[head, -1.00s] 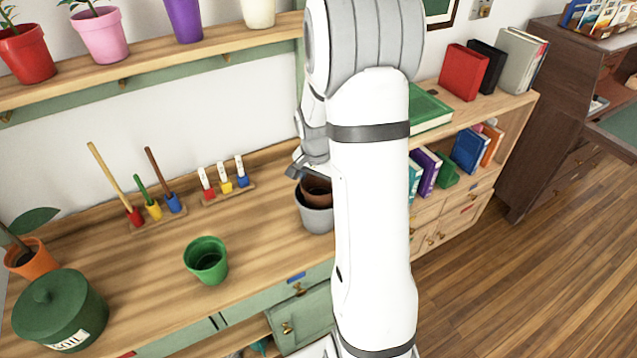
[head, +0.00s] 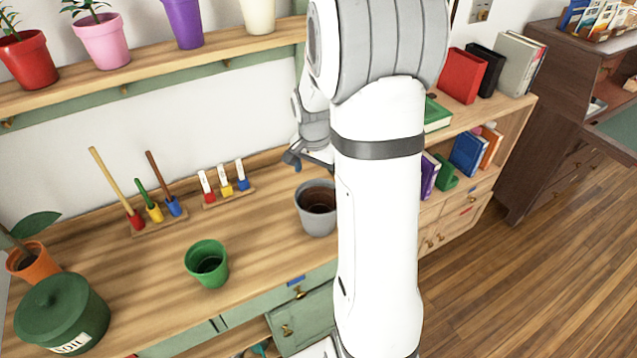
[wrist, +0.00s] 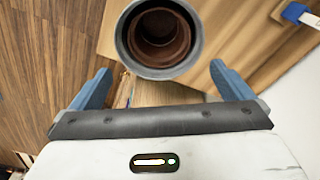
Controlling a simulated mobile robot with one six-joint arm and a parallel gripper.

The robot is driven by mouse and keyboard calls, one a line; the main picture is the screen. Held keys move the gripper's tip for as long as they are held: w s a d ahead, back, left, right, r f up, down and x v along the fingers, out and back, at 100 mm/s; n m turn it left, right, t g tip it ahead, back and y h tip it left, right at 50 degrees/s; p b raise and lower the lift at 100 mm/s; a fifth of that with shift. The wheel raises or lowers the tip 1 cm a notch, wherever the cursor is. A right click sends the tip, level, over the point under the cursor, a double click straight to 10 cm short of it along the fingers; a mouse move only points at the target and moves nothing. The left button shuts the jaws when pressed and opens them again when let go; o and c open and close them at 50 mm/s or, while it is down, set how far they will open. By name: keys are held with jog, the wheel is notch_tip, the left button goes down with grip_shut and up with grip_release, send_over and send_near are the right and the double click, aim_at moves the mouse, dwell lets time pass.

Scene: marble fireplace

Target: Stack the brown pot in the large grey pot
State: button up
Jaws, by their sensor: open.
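The large grey pot (head: 318,222) stands upright on the wooden bench, just left of my arm in the head view. The brown pot (head: 318,199) sits inside it, with its rim at or a little below the grey rim. In the wrist view the brown pot (wrist: 158,37) shows nested within the grey pot's rim (wrist: 125,40). My gripper (wrist: 155,85) is open and empty, its two blue fingers apart and clear of both pots. In the head view my gripper (head: 291,160) is above and behind the pots, partly hidden by my arm.
A green pot (head: 207,264) stands left of the grey pot. A tool rack (head: 155,220) and a label rack (head: 228,198) stand at the back. A green lidded soil bin (head: 62,318) is at the front left. Bare bench lies between them.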

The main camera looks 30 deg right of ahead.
notch_tip(320, 180, up, 7)
jog(key=s+a+r+n+t, duration=0.1)
jog(key=s+a+r+n, duration=0.1)
jog(key=s+a+n, duration=0.3)
jog(key=s+a+r+n+t+y, duration=0.1)
jog(key=s+a+n, duration=0.5)
jog(key=s, duration=0.8)
jog(key=a+r, duration=0.1)
jog(key=a, duration=0.1)
jog(key=shift+a+n, duration=0.3)
jog(key=shift+a, duration=0.1)
jog(key=shift+r, duration=0.1)
jog(key=shift+c, duration=0.2)
